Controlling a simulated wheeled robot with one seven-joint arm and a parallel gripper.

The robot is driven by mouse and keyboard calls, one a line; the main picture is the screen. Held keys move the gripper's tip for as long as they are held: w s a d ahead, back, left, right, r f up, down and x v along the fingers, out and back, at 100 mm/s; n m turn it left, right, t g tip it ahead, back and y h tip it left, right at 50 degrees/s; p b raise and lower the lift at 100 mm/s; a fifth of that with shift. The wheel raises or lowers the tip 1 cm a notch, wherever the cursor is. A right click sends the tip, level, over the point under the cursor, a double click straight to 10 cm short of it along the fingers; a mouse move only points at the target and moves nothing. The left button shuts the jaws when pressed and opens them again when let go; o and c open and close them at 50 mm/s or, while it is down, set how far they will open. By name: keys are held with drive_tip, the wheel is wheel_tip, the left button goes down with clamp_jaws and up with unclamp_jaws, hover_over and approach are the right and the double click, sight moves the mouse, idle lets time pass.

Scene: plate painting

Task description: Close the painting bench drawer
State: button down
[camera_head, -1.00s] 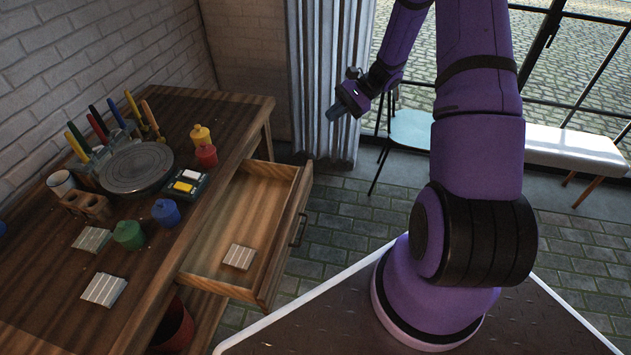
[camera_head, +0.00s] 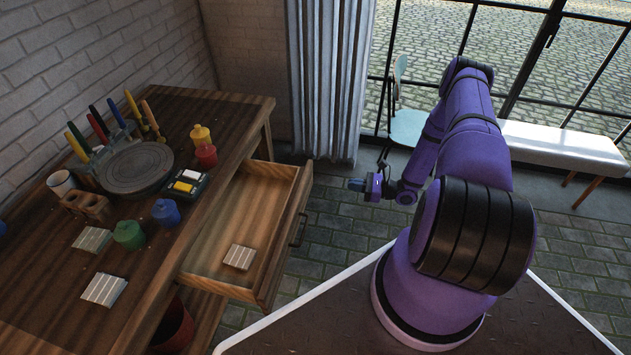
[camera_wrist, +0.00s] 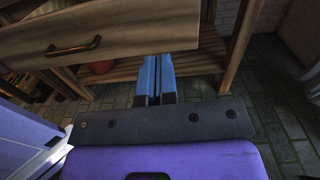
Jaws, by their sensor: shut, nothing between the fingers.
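The bench drawer (camera_head: 212,272) is pulled well out of the right side of the wooden painting bench (camera_head: 150,230). A small white ridged tile (camera_head: 239,257) lies inside it. The drawer's front carries a dark handle (camera_head: 300,229). My gripper (camera_head: 357,185) is to the right of the drawer front, apart from it, pointing left toward it. In the wrist view, the blue fingers of my gripper (camera_wrist: 157,72) are together and empty, pointing at the drawer front (camera_wrist: 150,32). The handle (camera_wrist: 74,48) is left of the fingers there.
The bench top holds a round grey wheel (camera_head: 136,168), paint pots, brushes and tiles. A red bucket (camera_head: 176,328) stands under the bench. A pale blue chair (camera_head: 408,128) and a white bench seat (camera_head: 565,145) stand behind my arm. Floor is clear right of the drawer.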

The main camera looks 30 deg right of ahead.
sight(309, 179)
drive_tip(key=shift+t, duration=0.3)
drive_tip(key=x, duration=0.4)
drive_tip(key=f+x, duration=0.1)
drive_tip(key=x, duration=0.8)
drive_tip(key=shift+w+a+f, duration=0.15)
drive_tip(key=shift+w+a, duration=0.05)
drive_tip(key=shift+a, duration=0.05)
